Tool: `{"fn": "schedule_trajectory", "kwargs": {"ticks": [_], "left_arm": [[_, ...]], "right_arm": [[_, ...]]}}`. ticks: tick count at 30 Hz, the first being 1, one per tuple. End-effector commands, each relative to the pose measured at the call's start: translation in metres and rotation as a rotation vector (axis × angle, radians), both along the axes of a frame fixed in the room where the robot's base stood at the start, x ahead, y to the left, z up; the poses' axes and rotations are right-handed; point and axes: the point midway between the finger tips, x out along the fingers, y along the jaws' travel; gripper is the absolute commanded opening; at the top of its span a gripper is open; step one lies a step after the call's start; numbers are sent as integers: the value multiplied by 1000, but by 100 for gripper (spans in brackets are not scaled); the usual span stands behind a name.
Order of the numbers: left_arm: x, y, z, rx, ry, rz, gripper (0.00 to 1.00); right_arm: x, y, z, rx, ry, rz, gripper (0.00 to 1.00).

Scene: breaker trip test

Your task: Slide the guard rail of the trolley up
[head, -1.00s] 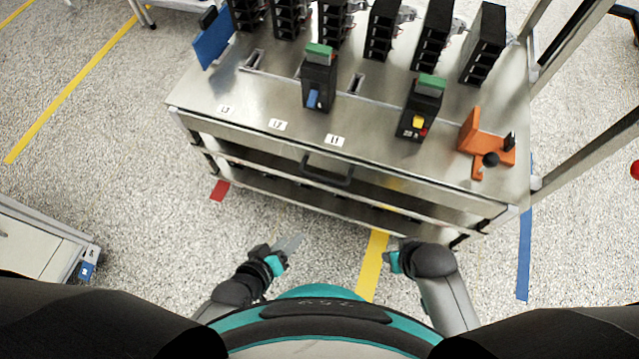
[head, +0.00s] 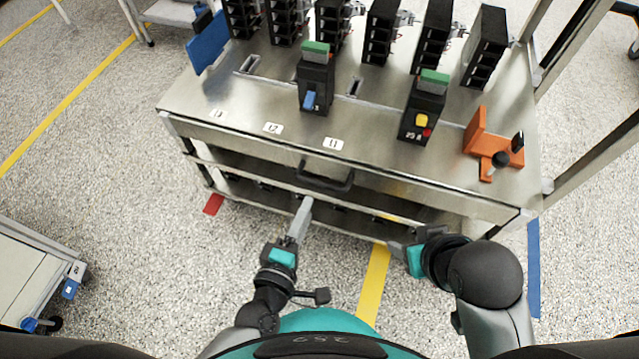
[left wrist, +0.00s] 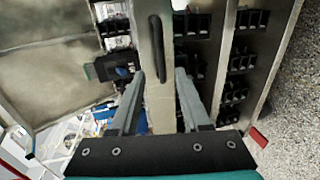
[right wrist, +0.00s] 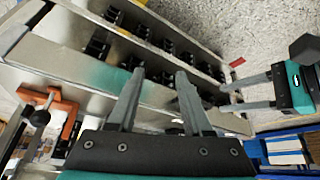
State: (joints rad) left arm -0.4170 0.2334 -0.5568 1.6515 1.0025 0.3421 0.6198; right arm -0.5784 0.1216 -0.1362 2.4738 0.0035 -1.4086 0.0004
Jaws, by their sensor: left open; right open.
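The trolley (head: 200,97) is a steel bench with a flat top and shelves below. A steel bar with a black handle (head: 325,181), which I take for the guard rail (head: 222,136), runs along its front edge. My left gripper (head: 303,207) is open just below and in front of the handle. In the left wrist view the handle (left wrist: 160,45) lies upright ahead, between the open fingertips (left wrist: 161,76). My right gripper (head: 396,249) is open, lower and to the right of the handle. In the right wrist view its fingers (right wrist: 160,74) point at the trolley front; contact cannot be told.
Two breakers, one with a blue lever (head: 311,99) and one with a yellow button (head: 421,120), stand on the top. An orange fixture (head: 477,140) stands at the right. Black racks line the back. A small cart (head: 38,290) stands at lower left.

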Motion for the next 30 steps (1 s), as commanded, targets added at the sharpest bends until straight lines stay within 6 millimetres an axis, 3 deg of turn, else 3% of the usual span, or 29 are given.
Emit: {"fn": "schedule_trajectory", "kwargs": {"ticks": [18,30], "left_arm": [[67,-22,-17,1,2,-1,47],[88,-29,-21,2,4,-1,47]], "right_arm": [[38,45,-12,140,-314,64,50],[46,59,-8,194,-423,77,50]]}}
